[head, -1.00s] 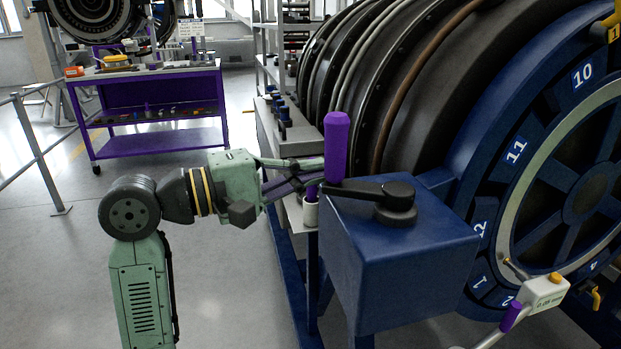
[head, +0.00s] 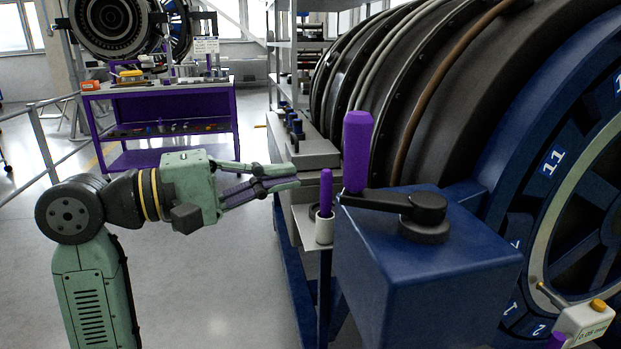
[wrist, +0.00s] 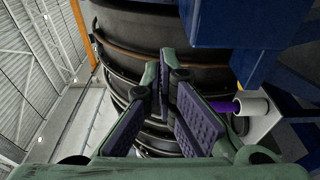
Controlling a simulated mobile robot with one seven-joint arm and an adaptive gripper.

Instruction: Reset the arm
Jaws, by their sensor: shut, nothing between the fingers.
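My gripper (head: 292,177) is shut and empty at the middle of the head view, pointing right. It is to the left of the purple crank handle (head: 357,150), with a clear gap between them. In the wrist view the gripper's purple-padded fingers (wrist: 165,95) point toward the dark ribbed engine casing. The black crank arm (head: 385,200) lies on top of a blue box (head: 430,265), and the purple handle stands upright at its left end.
A purple tool (head: 326,190) stands in a white holder (head: 324,229) just right of my gripper. The dark engine (head: 400,90) and its blue numbered ring (head: 535,170) fill the right. A purple cart (head: 165,120) stands behind left. Open grey floor lies between.

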